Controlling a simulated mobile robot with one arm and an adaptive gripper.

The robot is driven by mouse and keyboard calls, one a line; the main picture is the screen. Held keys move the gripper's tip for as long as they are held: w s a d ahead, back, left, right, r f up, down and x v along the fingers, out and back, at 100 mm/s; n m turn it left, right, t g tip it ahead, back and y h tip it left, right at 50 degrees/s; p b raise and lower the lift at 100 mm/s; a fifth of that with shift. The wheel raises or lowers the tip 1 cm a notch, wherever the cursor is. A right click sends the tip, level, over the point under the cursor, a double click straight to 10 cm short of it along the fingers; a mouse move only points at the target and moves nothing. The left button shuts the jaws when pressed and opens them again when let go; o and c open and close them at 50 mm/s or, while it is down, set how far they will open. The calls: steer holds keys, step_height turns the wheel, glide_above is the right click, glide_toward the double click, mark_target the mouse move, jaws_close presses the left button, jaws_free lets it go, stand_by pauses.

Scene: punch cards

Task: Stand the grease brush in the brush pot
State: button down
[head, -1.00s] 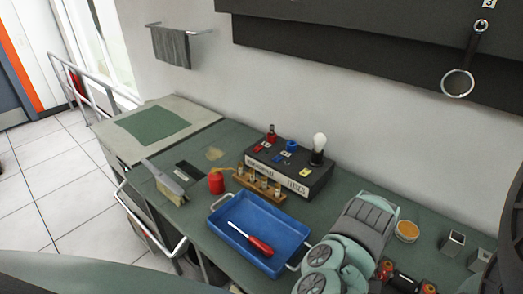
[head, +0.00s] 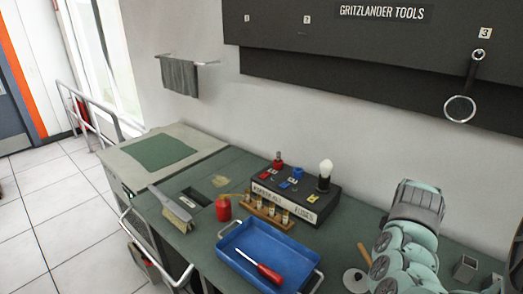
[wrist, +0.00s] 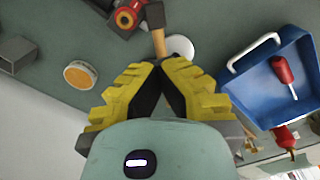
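A wooden handle (wrist: 158,42), which may be the grease brush, shows at my fingertips in the wrist view; it also shows beside my arm in the head view (head: 365,254). An open grey square holder (head: 465,268), possibly the brush pot, stands right of my arm; a grey box (wrist: 14,54) is at left in the wrist view.
A blue tray (head: 232,238) holds a red screwdriver (head: 269,273). A white disc (wrist: 180,47) lies by the handle, and an orange-topped tin (wrist: 80,75) stands nearby. A bench brush (head: 176,214), red can (head: 223,209) and fuse box (head: 315,205) are farther left and back.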

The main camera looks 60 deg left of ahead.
steer(key=w+d+r+m+b, duration=0.1)
steer(key=w+d+r, duration=0.15)
steer(key=w, duration=0.25)
steer(key=w+d+r+m, duration=0.1)
steer(key=w+d+r, duration=0.1)
steer(key=w+r, duration=0.3)
steer(key=w+d+r+m+b, duration=0.2)
steer(key=w+d+r+m, duration=0.55)
steer(key=d+r, duration=0.45)
steer(key=s+d+r+m+p, duration=0.1)
steer(key=r+m+p, duration=0.1)
steer(key=r+p, duration=1.4)
steer(key=s+d+r+m+p, duration=0.2)
steer(key=r+p, duration=1.4)
steer(key=r, duration=0.4)
steer(key=shift+r, duration=0.2)
steer(key=shift+s, duration=0.1)
